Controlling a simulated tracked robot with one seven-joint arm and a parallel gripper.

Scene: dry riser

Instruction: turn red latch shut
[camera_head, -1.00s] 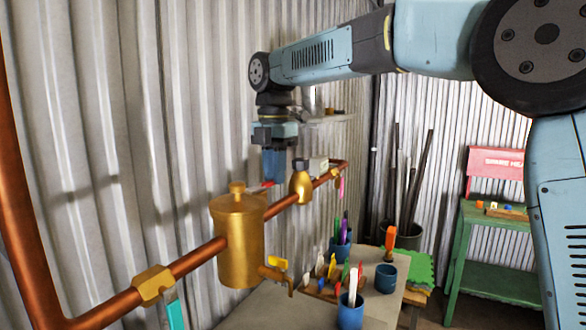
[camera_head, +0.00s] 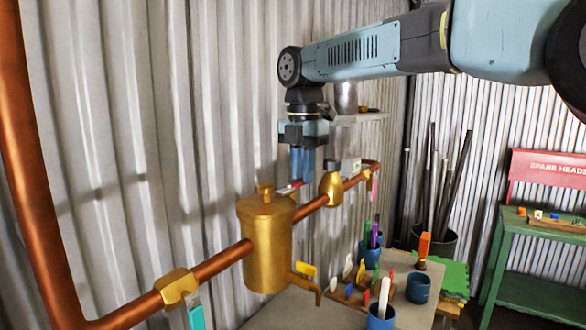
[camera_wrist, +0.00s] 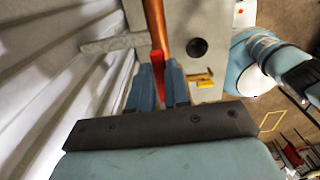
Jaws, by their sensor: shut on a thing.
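The red latch (camera_wrist: 157,62) is a narrow red lever on the copper pipe. In the wrist view it stands between the two blue fingers of my gripper (camera_wrist: 159,78), which is shut on it. In the head view only a small red end of the latch (camera_head: 296,186) shows below my gripper (camera_head: 301,178). My gripper points down over the pipe, between the large brass vessel (camera_head: 267,240) and the small brass bulb (camera_head: 331,187). The fingers hide the rest of the latch, and its exact angle is hard to tell.
The copper pipe (camera_head: 222,262) runs along the corrugated wall (camera_head: 190,120). A yellow-handled tap juts from the vessel. Blue cups (camera_head: 418,288) with coloured sticks stand on the bench in front. A green stand (camera_head: 510,260) is at the right.

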